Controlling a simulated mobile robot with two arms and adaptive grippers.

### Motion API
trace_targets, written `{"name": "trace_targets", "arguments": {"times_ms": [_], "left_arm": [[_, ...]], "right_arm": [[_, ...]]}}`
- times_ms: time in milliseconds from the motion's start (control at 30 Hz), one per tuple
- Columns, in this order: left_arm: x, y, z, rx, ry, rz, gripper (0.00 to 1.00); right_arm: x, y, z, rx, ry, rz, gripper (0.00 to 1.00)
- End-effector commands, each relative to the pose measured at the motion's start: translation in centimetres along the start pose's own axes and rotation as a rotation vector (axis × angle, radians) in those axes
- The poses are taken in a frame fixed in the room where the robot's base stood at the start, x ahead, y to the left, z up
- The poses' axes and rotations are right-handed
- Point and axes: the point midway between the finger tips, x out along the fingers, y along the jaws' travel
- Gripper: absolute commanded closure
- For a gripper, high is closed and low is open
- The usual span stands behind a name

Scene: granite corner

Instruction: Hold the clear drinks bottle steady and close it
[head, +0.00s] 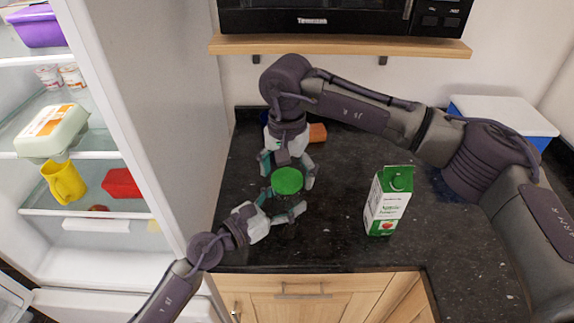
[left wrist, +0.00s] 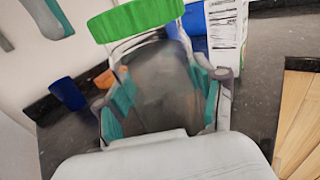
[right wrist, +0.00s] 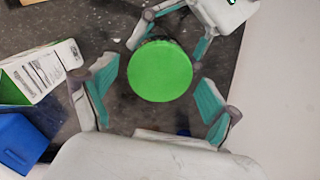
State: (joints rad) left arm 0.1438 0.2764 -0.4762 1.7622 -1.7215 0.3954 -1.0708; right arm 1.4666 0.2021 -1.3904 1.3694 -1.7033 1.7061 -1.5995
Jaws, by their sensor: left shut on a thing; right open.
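The clear drinks bottle (left wrist: 165,90) stands between the fingers of my left gripper (head: 282,204), which is shut on its body. The wide green cap (head: 287,181) is at the top of the bottle, and in the left wrist view the cap (left wrist: 136,18) sits over the clear neck. I cannot tell whether it is screwed tight. In the head view the bottle is mostly hidden under the cap. My right gripper (right wrist: 158,85) is open above, its fingers on either side of the cap (right wrist: 160,71) with visible gaps.
A green and white carton (head: 385,203) stands to the right on the dark granite counter (head: 330,245). An orange object (head: 317,132) and a blue cup (left wrist: 68,94) are behind. A blue box with a white lid (head: 505,116) is at back right. The open fridge (head: 95,185) is left.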

Motion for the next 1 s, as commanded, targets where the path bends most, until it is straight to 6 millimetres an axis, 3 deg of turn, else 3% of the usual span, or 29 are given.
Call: {"name": "trace_targets", "arguments": {"times_ms": [200, 567, 767, 1000], "left_arm": [[0.01, 0.02, 0.06, 0.000, -0.001, 0.000, 1.00], [0.01, 0.01, 0.06, 0.000, -0.001, 0.000, 1.00], [0.00, 0.01, 0.05, 0.000, -0.001, 0.000, 1.00], [0.01, 0.01, 0.05, 0.000, -0.001, 0.000, 1.00]], "right_arm": [[-0.01, 0.01, -0.02, 0.000, 0.000, 0.000, 0.13], [-0.03, 0.01, -0.03, 0.001, 0.001, 0.000, 0.73], [-0.04, 0.01, -0.04, 0.110, 0.001, 0.000, 0.74], [-0.01, -0.01, -0.06, 0.651, 0.001, -0.001, 0.74]]}}
